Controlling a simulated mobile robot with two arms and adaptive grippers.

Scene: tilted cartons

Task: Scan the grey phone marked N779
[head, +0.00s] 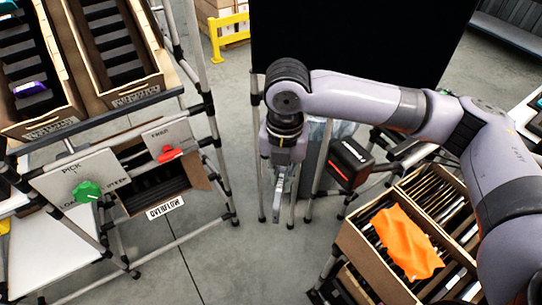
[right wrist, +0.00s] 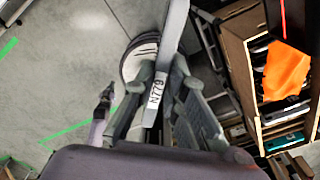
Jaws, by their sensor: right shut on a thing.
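The grey phone (right wrist: 172,45) shows edge-on in the right wrist view, with a white label reading N779. My right gripper (right wrist: 157,118) is shut on it, one finger on each side. In the head view my right gripper (head: 283,168) hangs in mid-air over the floor with the thin grey phone (head: 278,188) pointing down. A dark box with red trim (head: 350,162), possibly a scanner, stands just to the right of it, apart from the phone. My left gripper is out of view.
Tilted cartons with slots (head: 118,45) stand on a rack at left, above a panel with a green knob (head: 87,191) and red knob (head: 169,154). An orange cloth (head: 408,242) lies over filled cartons at lower right. Floor between the racks is clear.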

